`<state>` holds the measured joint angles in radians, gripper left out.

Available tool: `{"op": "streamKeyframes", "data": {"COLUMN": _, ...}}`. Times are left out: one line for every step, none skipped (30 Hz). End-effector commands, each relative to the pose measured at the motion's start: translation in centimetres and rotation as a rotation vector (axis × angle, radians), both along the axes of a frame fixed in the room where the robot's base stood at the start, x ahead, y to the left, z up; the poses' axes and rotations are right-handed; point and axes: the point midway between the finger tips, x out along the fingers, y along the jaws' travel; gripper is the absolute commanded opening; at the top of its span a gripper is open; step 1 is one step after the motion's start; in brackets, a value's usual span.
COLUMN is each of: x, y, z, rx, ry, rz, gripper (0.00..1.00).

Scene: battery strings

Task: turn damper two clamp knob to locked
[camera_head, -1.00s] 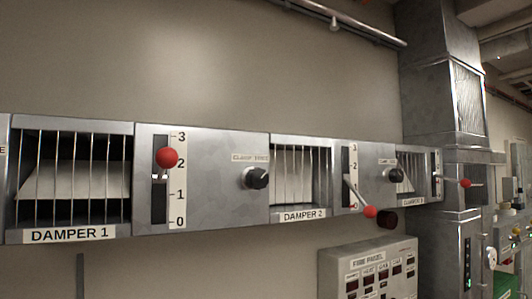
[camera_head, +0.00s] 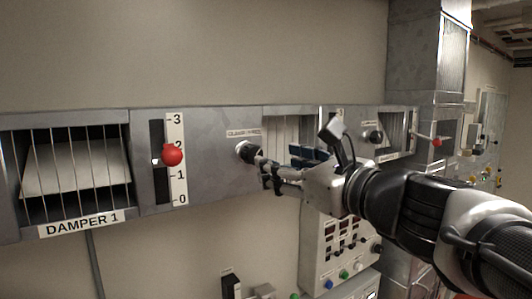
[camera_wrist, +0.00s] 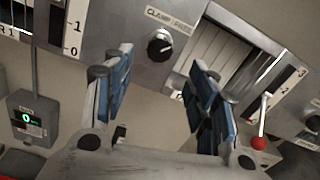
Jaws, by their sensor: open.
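A black round clamp knob (camera_head: 247,152) sits on the grey panel between the damper 1 lever and the damper 2 grille, under a small "CLAMP" label. A second black knob (camera_head: 373,137) sits further right, past the damper 2 lever. I cannot read which damper each knob serves. My gripper (camera_head: 280,163) is open and empty, in front of the damper 2 grille, just right of the first knob. In the wrist view the first knob (camera_wrist: 160,46) shows between the fingertips, apart from both, with a pale mark at its upper right. The second knob (camera_wrist: 312,122) is partly cut off.
The damper 1 lever has a red ball (camera_head: 172,155) near 2. The damper 2 lever's red ball (camera_wrist: 258,143) shows beside the right finger. A control panel (camera_head: 312,235) stands below, and a small meter (camera_wrist: 27,118) hangs at lower left. The wall above is clear.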

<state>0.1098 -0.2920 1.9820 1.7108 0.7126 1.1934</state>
Motion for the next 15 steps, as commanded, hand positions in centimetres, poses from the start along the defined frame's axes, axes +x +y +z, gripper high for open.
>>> {"op": "streamKeyframes", "data": {"x": 1.0, "y": 0.9, "z": 0.0, "rx": 0.0, "ry": 0.002, "rz": 0.006, "gripper": 0.53}}
{"op": "streamKeyframes", "data": {"x": 1.5, "y": 1.3, "z": -0.1, "rx": -0.001, "ry": 0.003, "rz": 0.006, "gripper": 0.53}}
{"op": "streamKeyframes", "data": {"x": 2.3, "y": 1.7, "z": 0.0, "rx": 0.0, "ry": 0.002, "rz": 0.005, "gripper": 0.53}}
{"op": "streamKeyframes", "data": {"x": 2.9, "y": 2.1, "z": 0.0, "rx": -0.001, "ry": 0.003, "rz": 0.005, "gripper": 0.53}}
{"op": "streamKeyframes", "data": {"x": 3.4, "y": 2.4, "z": 0.0, "rx": -0.001, "ry": 0.003, "rz": 0.005, "gripper": 0.53}}
{"op": "streamKeyframes", "data": {"x": 4.1, "y": 2.9, "z": -0.1, "rx": -0.001, "ry": 0.004, "rz": 0.004, "gripper": 0.53}}
{"op": "streamKeyframes", "data": {"x": 4.6, "y": 3.2, "z": 0.0, "rx": -0.002, "ry": 0.002, "rz": 0.004, "gripper": 0.53}}
{"op": "streamKeyframes", "data": {"x": 5.1, "y": 3.6, "z": 0.0, "rx": -0.002, "ry": 0.002, "rz": 0.004, "gripper": 0.53}}
{"op": "streamKeyframes", "data": {"x": 5.7, "y": 3.9, "z": 0.0, "rx": -0.001, "ry": 0.002, "rz": 0.003, "gripper": 0.53}}
{"op": "streamKeyframes", "data": {"x": 6.1, "y": 4.2, "z": 0.0, "rx": -0.002, "ry": 0.002, "rz": 0.003, "gripper": 0.53}}
{"op": "streamKeyframes", "data": {"x": 6.4, "y": 4.5, "z": -0.1, "rx": -0.002, "ry": 0.002, "rz": 0.004, "gripper": 0.53}}
{"op": "streamKeyframes", "data": {"x": 6.9, "y": 4.8, "z": 0.0, "rx": -0.002, "ry": 0.001, "rz": 0.002, "gripper": 0.53}}
{"op": "streamKeyframes", "data": {"x": 7.3, "y": 4.9, "z": 0.0, "rx": -0.001, "ry": 0.0, "rz": 0.001, "gripper": 0.53}}
{"op": "streamKeyframes", "data": {"x": 7.5, "y": 5.1, "z": 0.0, "rx": -0.001, "ry": 0.0, "rz": 0.001, "gripper": 0.53}}
{"op": "streamKeyframes", "data": {"x": 7.8, "y": 5.4, "z": 0.0, "rx": -0.002, "ry": 0.0, "rz": 0.002, "gripper": 0.53}}
